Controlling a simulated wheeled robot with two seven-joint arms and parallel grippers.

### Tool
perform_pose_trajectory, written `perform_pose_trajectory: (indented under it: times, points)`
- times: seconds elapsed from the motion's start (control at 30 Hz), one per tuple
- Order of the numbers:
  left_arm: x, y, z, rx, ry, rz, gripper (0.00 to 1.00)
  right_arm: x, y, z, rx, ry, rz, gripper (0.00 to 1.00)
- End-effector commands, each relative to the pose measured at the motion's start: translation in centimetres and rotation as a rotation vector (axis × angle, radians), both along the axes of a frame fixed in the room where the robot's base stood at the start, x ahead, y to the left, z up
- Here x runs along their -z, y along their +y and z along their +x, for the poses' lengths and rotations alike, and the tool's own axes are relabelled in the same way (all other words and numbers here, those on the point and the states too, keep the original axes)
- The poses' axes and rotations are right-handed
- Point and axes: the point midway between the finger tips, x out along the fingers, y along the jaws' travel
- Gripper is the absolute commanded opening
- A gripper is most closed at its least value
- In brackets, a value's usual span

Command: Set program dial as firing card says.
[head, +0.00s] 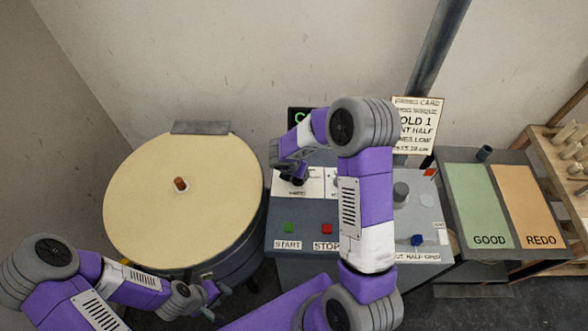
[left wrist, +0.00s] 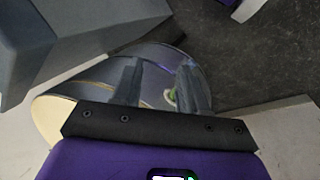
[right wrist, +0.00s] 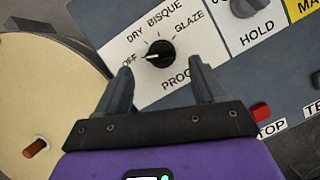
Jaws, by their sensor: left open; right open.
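The program dial (right wrist: 160,53) is a black round knob on a white plate marked OFF, DRY, BISQUE and GLAZE. Its white pointer points left, toward OFF. My right gripper (right wrist: 164,88) is open, with its fingertips just short of the dial and apart from it. In the head view my right gripper (head: 285,170) hangs over the control panel and partly hides the dial. My left gripper (head: 212,299) is open and empty, low beside the kiln.
The round kiln (head: 150,210) with a cream lid stands left of the control panel (head: 280,222). The green START button (head: 289,228) and red STOP button (head: 327,229) sit below the dial. The HOLD dial (right wrist: 247,5) is close right. GOOD (head: 475,200) and REDO (head: 530,205) mats lie right.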

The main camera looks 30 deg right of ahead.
Motion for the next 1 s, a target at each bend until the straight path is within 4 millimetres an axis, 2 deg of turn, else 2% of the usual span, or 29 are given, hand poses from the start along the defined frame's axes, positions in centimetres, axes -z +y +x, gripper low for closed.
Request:
perform_pose_trajectory:
  times: [0.1,0.3,0.67,1.0]
  points:
    - [0.1,0.0,0.0,-0.001,0.000,0.000,0.43,2.1,-0.6,0.4,0.002,0.002,0.001,0.69]
    - [0.1,0.0,0.1,-0.001,-0.002,0.000,0.43,4.1,-1.3,1.0,0.001,0.000,0.003,0.69]
    - [0.1,0.0,0.0,0.000,-0.001,0.000,0.43,4.6,-1.5,1.2,0.002,-0.002,0.002,0.69]
    - [0.1,0.0,0.1,0.000,-0.001,0.000,0.43,4.6,-1.5,1.2,0.002,-0.002,0.002,0.17]
